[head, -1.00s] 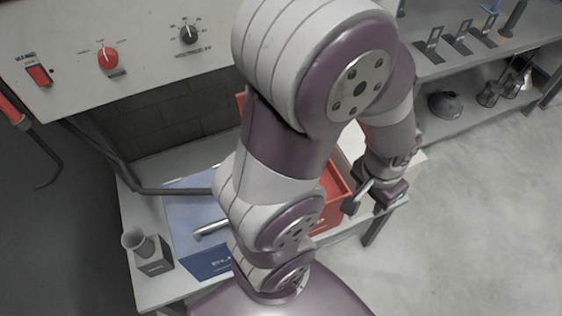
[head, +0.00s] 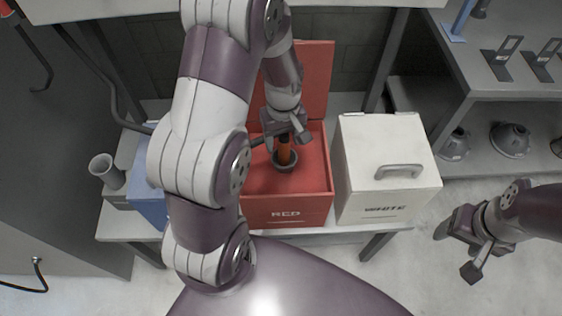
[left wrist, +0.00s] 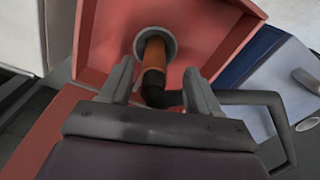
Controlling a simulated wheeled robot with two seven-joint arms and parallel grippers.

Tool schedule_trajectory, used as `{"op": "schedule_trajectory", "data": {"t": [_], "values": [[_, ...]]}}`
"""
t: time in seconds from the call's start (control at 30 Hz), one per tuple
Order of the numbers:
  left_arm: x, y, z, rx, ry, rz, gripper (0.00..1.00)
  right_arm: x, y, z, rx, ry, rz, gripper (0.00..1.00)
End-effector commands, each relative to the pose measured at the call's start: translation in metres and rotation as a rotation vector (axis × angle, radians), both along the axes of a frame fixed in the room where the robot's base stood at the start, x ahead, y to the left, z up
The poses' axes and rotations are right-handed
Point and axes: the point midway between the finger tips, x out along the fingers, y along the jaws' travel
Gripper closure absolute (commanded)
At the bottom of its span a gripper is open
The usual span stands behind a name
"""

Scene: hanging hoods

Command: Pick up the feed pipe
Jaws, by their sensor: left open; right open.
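The feed pipe (head: 285,153) appears to be the short orange pipe with a dark collar inside the open red box (head: 285,212). My left gripper (head: 281,138) is over the box, open, with its fingers on either side of the pipe's top. In the left wrist view the pipe (left wrist: 154,55) lies between the open fingers (left wrist: 158,77), with a dark bent part close by and a grey round collar at its far end. I cannot tell if a finger touches it. My right gripper (head: 456,251) is open and empty at the right, away from the boxes.
A closed white box (head: 385,150) with a handle stands right of the red box. A blue box (head: 150,190) is partly hidden behind my left arm. A grey cup (head: 106,171) stands at the left. Shelves (head: 500,90) with dark hoods are at the right.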

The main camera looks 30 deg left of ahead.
Motion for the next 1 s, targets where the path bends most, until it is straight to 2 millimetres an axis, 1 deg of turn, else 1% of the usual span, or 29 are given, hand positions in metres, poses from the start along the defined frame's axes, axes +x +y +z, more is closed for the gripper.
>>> {"op": "schedule_trajectory", "data": {"t": [0.17,0.27,0.33,0.43,0.6,0.63,0.67,0.7,0.77,0.8,0.83,1.0], "values": [[0.003,-0.001,-0.023,0.000,0.001,-0.002,0.38,0.000,0.000,-0.001,0.000,0.000,0.000,0.34],[0.008,-0.001,-0.042,0.000,0.003,-0.002,0.38,0.000,0.000,-0.001,0.000,0.000,0.000,0.34],[0.007,-0.001,-0.053,0.000,0.001,-0.002,0.38,0.000,0.000,-0.002,0.000,0.000,0.000,0.34],[0.008,-0.001,-0.061,0.000,-0.001,-0.003,0.38,0.000,0.000,-0.003,0.000,0.000,0.000,0.34],[0.008,-0.001,-0.061,0.000,-0.003,-0.003,0.38,0.000,0.000,-0.002,0.000,0.000,0.000,0.34],[0.008,-0.001,-0.061,0.000,-0.003,-0.003,0.42,0.000,0.000,-0.002,0.000,0.000,0.000,0.34],[0.008,-0.001,-0.061,0.000,-0.003,-0.003,0.51,0.000,0.000,-0.002,0.000,0.000,0.000,0.34],[0.008,-0.001,-0.061,0.000,-0.003,-0.003,0.64,0.000,0.000,-0.002,0.000,0.000,0.000,0.34],[0.008,-0.001,-0.061,0.000,-0.003,-0.003,0.84,0.000,0.000,-0.002,0.000,0.000,0.000,0.34],[0.008,-0.001,-0.061,0.000,-0.003,-0.003,0.97,0.000,0.000,-0.002,0.000,0.000,0.000,0.34],[0.008,-0.001,-0.061,0.000,-0.003,-0.003,1.00,0.000,0.000,-0.002,0.000,0.000,0.000,0.34],[0.008,-0.001,-0.060,0.000,-0.003,-0.003,1.00,0.000,0.000,-0.002,0.000,0.000,0.000,0.34]]}}
